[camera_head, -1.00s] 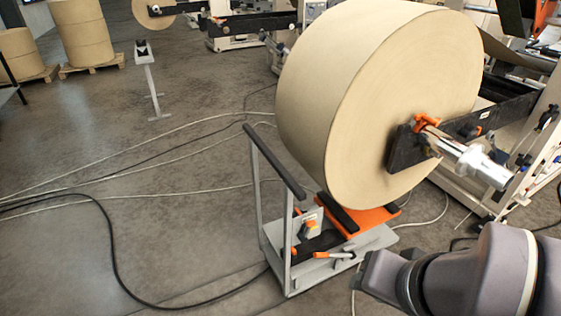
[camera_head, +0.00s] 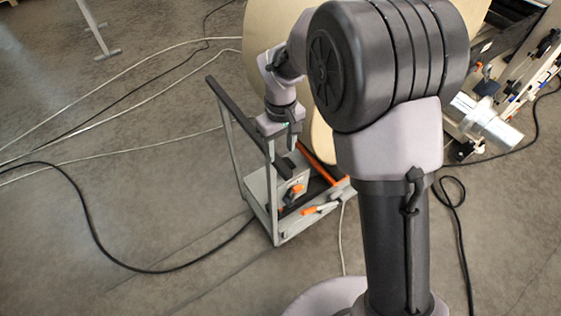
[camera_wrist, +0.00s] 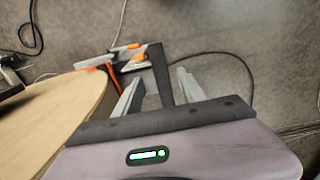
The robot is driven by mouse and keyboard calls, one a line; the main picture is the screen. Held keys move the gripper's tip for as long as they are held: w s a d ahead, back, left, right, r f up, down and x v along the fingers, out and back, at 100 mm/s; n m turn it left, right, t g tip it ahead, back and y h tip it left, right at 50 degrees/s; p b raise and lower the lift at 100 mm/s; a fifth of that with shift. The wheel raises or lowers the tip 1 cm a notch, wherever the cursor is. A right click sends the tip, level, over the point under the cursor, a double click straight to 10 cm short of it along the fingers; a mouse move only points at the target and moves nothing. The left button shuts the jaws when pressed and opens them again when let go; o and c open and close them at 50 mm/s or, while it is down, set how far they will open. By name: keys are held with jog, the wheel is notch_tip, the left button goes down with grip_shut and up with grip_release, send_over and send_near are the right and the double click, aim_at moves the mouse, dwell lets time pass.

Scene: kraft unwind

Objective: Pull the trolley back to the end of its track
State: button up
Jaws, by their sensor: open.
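The trolley has a grey frame (camera_head: 271,220) and stands on the floor beside and partly under the big kraft roll. Its black handle bar (camera_head: 234,107) runs across the top of two grey uprights. My gripper (camera_head: 283,146) points down near the handle's near end. In the wrist view its two open fingers (camera_wrist: 160,76) lie on either side of the dark handle bar (camera_wrist: 158,62). I cannot tell whether the bar is between the fingers or just below them. My arm hides part of the trolley and roll, and the track is not clearly visible.
The kraft roll (camera_head: 262,40) rises behind the trolley; it also shows in the wrist view (camera_wrist: 50,125). A silver shaft end (camera_head: 487,122) sticks out at right. A black cable (camera_head: 95,225) and pale cables cross the floor. The floor left of the trolley is otherwise open.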

aim_at(281, 163)
notch_tip(281, 163, down, 6)
jog(key=shift+f+b, duration=0.2)
jog(key=shift+b, duration=0.55)
grip_shut()
dwell(0.8)
